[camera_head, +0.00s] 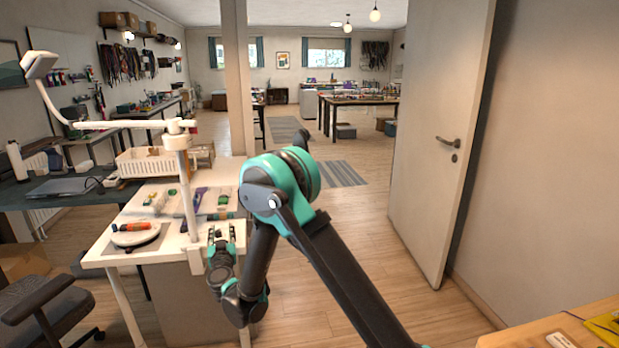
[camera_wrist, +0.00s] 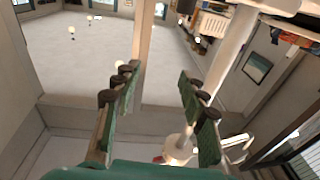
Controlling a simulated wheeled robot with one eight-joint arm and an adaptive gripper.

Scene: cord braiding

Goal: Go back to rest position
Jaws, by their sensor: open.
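My gripper (camera_head: 221,234) is in the lower middle of the head view, at the right front edge of the white table (camera_head: 108,254). Its fingers point up. In the wrist view its two green-padded fingers (camera_wrist: 158,82) stand apart with nothing between them, so it is open and empty. The wrist camera looks toward the ceiling and upper walls. My arm's teal elbow and dark links cross the middle of the head view and hide part of the floor.
A white lamp post (camera_head: 188,195) rises from the table, close left of my gripper. A white basket (camera_head: 150,161) and an orange-handled tool on a round white dish (camera_head: 135,238) are on the table. An open door (camera_head: 432,130) stands right. Floor between is clear.

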